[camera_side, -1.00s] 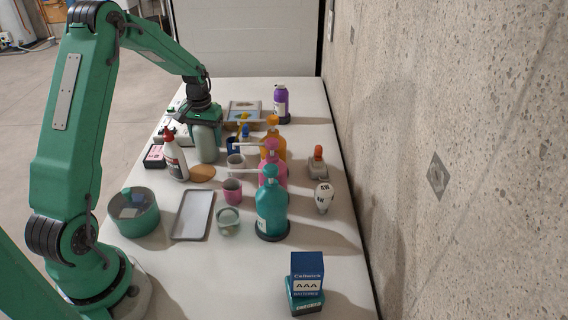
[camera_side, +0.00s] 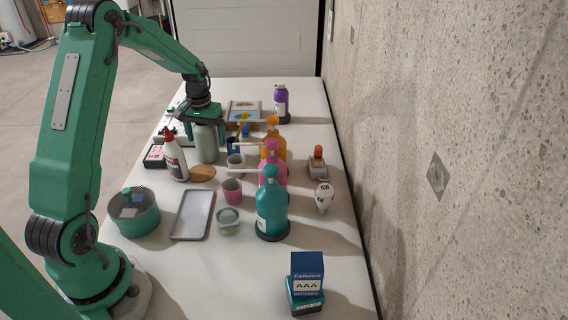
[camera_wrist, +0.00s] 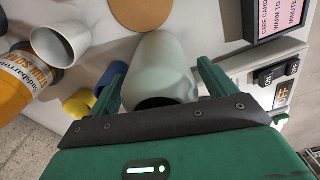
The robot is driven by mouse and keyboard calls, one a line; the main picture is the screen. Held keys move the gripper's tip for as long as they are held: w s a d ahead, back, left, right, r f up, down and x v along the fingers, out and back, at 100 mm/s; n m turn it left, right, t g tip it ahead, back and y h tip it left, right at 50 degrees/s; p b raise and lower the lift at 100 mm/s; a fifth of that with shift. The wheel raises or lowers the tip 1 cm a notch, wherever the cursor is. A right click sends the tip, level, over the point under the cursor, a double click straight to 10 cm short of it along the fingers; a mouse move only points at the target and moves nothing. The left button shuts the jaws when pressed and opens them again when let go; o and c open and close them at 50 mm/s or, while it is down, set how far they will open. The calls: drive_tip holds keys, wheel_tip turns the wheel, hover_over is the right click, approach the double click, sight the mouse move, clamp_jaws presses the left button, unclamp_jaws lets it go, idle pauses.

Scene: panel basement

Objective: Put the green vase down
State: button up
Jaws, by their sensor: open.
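The green vase (camera_side: 206,143) is pale grey-green and stands upright on the white table in the side view, directly under my gripper (camera_side: 204,122). In the wrist view the vase (camera_wrist: 160,70) lies between the two green fingers of my gripper (camera_wrist: 160,88), its dark mouth toward the palm. The fingers are spread, with a visible gap on both sides of the vase.
A round cork mat (camera_side: 202,173) lies just in front of the vase. A white mug (camera_wrist: 62,45), an orange pump bottle (camera_side: 273,142) and a blue cup (camera_side: 233,146) stand to its right. A panel with switches (camera_wrist: 270,80) is close on the other side.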

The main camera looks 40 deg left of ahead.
wheel_tip(320, 180, up, 11)
drive_tip(key=shift+r, duration=0.2)
idle(0.4)
drive_tip(key=shift+s+d, duration=0.1)
idle(0.3)
drive_tip(key=s+d+r+m+t, duration=0.1)
drive_tip(key=s+d+r+m, duration=0.15)
drive_tip(key=d+r, duration=0.45)
drive_tip(key=s+d+r+m+t, duration=0.1)
drive_tip(key=s+d+m+t, duration=0.2)
drive_tip(key=s+d, duration=1.4)
drive_tip(key=shift+s+d+m+t, duration=0.15)
drive_tip(key=shift+d+m+t, duration=0.2)
drive_tip(key=shift+t, duration=0.35)
drive_tip(key=shift+o, duration=0.4)
drive_tip(key=shift+s+d, duration=0.15)
drive_tip(key=shift+s, duration=0.1)
